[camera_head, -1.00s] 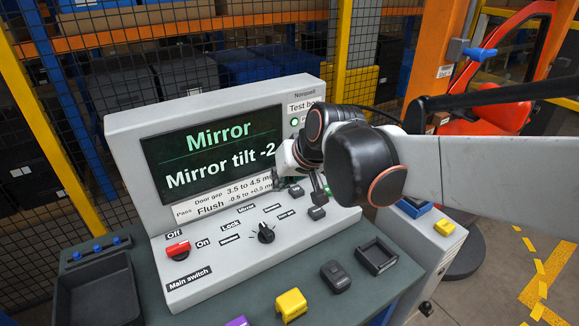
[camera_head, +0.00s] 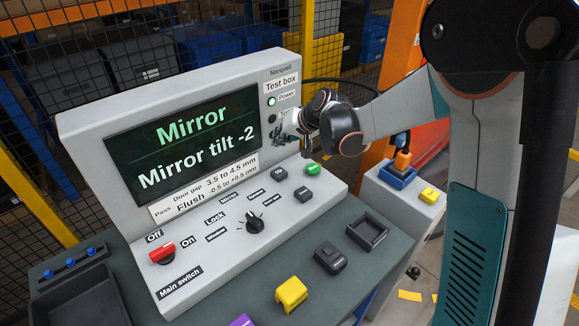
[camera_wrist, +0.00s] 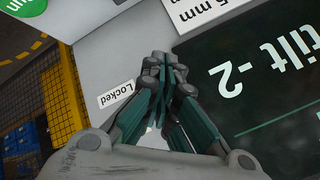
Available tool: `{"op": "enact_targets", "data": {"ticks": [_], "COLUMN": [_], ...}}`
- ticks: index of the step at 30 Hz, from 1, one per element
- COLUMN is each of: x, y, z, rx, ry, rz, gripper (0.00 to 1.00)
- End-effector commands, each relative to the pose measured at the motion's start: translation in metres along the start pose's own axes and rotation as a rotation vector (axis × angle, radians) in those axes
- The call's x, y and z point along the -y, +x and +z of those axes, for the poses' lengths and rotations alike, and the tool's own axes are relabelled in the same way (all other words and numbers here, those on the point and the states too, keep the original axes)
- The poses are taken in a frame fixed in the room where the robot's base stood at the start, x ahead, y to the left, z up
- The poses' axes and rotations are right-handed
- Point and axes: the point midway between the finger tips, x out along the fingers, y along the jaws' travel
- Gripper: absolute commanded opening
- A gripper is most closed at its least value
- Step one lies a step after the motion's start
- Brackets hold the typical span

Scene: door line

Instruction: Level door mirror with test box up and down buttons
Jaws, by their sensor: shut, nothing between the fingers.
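The test box (camera_head: 90,150) is a grey console; its screen (camera_head: 185,145) reads "Mirror" and "Mirror tilt -2". On its sloped panel are two dark buttons, the up button (camera_head: 279,173) and the down button (camera_head: 303,194). My gripper (camera_head: 277,138) is beside the screen's right edge, above and behind the buttons and apart from them. The door mirror itself cannot be made out.
A green button (camera_head: 313,169) sits beside the dark ones. A black knob (camera_head: 254,222) and red main switch (camera_head: 162,253) are further left. A yellow block (camera_head: 291,294), dark device (camera_head: 330,256) and empty black tray (camera_head: 368,233) lie in front. A wire fence stands behind.

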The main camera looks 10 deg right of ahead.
Motion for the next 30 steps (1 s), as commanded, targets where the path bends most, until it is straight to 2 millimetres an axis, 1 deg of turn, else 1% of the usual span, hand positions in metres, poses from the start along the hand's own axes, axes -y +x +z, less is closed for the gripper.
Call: {"op": "enact_targets", "data": {"ticks": [4,20,26,30], "x": [-0.001,-0.003,-0.011,-0.020], "y": [0.008,0.012,0.023,0.036], "z": [-0.001,0.002,0.010,0.019], "rx": [0.001,0.001,0.001,0.001], "ry": [0.004,0.005,0.005,0.005], "rz": [-0.009,-0.009,-0.009,-0.009], "gripper": [0.00,0.00,0.00,0.00]}}
